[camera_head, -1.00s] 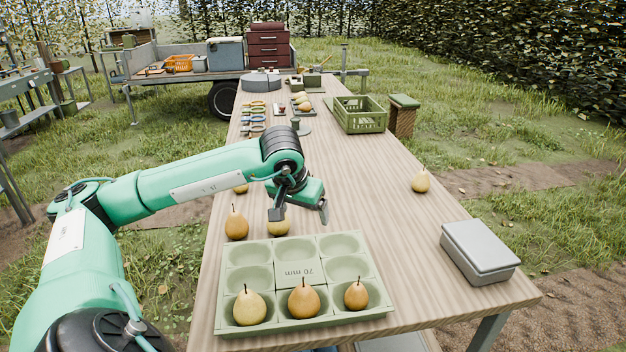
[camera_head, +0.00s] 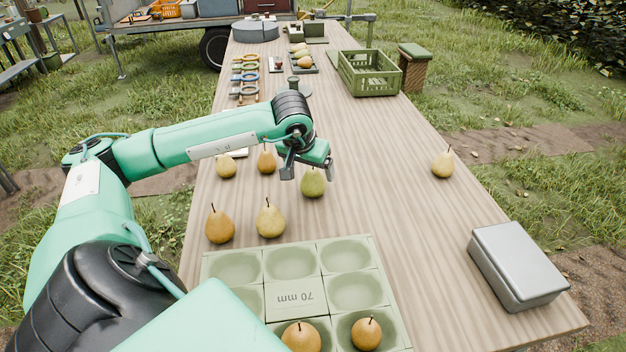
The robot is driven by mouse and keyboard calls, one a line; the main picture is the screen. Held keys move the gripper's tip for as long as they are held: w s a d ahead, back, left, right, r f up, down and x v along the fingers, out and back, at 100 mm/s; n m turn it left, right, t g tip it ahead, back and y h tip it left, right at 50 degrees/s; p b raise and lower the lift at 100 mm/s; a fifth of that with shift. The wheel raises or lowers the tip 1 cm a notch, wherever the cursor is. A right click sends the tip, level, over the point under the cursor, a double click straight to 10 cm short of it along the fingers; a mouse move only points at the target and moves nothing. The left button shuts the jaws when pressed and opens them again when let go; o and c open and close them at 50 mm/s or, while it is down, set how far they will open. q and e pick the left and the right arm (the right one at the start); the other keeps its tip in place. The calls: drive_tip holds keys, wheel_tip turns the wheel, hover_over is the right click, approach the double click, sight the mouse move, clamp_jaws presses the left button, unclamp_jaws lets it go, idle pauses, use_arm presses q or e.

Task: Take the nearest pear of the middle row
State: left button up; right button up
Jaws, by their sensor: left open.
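Loose pears stand on the wooden table beyond the tray. Closest to the tray are a brown pear (camera_head: 219,226) and, right of it, a yellow pear (camera_head: 270,219). Farther back stand a yellow pear (camera_head: 226,166), an orange-brown pear (camera_head: 266,160) and a green pear (camera_head: 313,183). My left gripper (camera_head: 308,173) is open and empty, its fingers pointing down at the green pear, overlapping its top in the picture. I cannot tell whether they touch. The gripper is beyond and right of the front yellow pear. My right gripper is out of view.
The green tray (camera_head: 372,245) holds pears in its near cups; my arm covers its near left corner. A lone pear (camera_head: 442,164) and a grey box (camera_head: 516,264) stand at the right. A green crate (camera_head: 369,75) stands farther back. The table's centre right is clear.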

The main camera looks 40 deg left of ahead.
sight(314, 181)
use_arm(q)
drive_tip(key=x, duration=0.7)
drive_tip(key=shift+f, duration=0.2)
drive_tip(key=shift+s+r, duration=0.1)
drive_tip(key=c, duration=1.2)
